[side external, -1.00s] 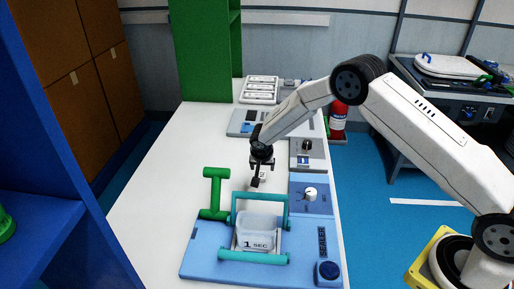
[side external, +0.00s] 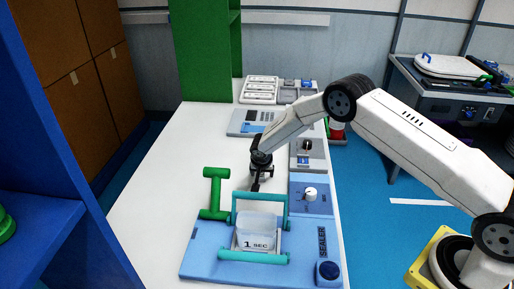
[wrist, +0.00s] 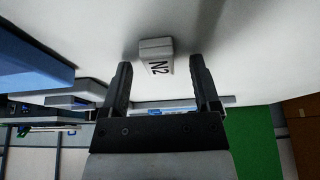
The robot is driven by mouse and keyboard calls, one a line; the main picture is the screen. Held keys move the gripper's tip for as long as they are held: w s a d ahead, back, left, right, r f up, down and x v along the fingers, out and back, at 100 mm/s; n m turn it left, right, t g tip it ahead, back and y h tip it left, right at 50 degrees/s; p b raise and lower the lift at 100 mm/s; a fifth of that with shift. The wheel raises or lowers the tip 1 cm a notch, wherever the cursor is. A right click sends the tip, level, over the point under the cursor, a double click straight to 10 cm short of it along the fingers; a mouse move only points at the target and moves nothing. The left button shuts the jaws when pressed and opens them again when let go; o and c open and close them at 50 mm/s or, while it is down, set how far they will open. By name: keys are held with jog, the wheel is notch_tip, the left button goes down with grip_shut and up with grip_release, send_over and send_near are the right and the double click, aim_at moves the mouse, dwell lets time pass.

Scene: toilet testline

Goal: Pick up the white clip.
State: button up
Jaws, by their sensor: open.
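A small white clip marked "N2" (wrist: 157,57) sits on the white table in the wrist view. My gripper (side external: 258,184) is open, low over the table. In the wrist view the clip lies just ahead of the fingertips and in line with the gap between them. Nothing is held. In the side view the clip is hidden or too small to make out by the fingers.
A blue sealer station (side external: 205,262) with a teal frame and a "1 SEC" tray (side external: 257,229) stands in front. A green T-shaped handle (side external: 215,190) stands at left. Grey and blue panels (side external: 311,193) line the right edge. The table's left side (side external: 165,190) is clear.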

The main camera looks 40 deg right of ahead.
grip_shut()
jog(key=shift+r, duration=0.1)
jog(key=shift+r, duration=0.75)
jog(key=s+r, duration=1.1)
jog(key=s, duration=0.3)
jog(key=shift+a+r, duration=0.15)
jog(key=shift+a, duration=0.15)
